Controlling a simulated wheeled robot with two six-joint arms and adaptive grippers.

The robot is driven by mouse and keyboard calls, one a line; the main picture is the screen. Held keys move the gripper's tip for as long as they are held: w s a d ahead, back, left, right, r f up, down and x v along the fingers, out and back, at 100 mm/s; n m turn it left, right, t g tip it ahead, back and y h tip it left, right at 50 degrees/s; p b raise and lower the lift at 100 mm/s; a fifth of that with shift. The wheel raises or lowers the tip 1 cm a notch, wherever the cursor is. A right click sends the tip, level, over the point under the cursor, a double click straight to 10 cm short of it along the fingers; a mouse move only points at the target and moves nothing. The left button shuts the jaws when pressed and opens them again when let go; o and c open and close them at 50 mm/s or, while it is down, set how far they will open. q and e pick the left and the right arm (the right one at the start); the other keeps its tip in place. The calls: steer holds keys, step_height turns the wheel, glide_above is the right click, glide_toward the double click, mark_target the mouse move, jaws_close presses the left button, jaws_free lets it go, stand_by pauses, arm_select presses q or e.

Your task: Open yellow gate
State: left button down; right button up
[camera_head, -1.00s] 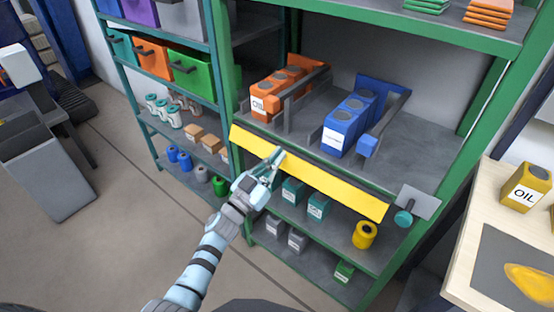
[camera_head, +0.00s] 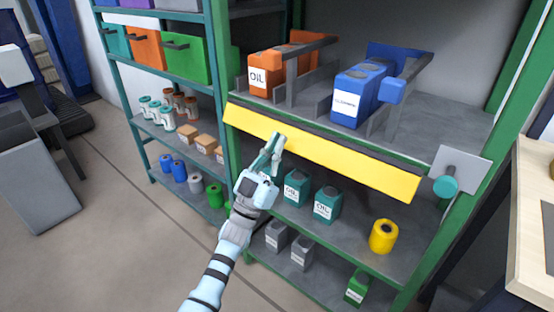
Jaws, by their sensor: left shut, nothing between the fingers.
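The yellow gate (camera_head: 345,164) is a long flat panel along the front edge of the green rack's middle shelf, sloping down to the right in view. Orange oil cans (camera_head: 263,75) and blue cans (camera_head: 352,92) stand behind it on the shelf. A grey plate with a round teal knob (camera_head: 446,186) sits at the gate's right end, on the rack post. My left gripper (camera_head: 276,140) is shut and empty, its tips in front of the gate's left half. I cannot tell whether they touch it. My right gripper is out of view.
Teal oil cans (camera_head: 325,204) and a yellow can (camera_head: 383,236) stand on the shelf below the gate. A second rack with an orange bin (camera_head: 148,45) and a green bin (camera_head: 190,58) stands left. A wooden table (camera_head: 534,215) is at right.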

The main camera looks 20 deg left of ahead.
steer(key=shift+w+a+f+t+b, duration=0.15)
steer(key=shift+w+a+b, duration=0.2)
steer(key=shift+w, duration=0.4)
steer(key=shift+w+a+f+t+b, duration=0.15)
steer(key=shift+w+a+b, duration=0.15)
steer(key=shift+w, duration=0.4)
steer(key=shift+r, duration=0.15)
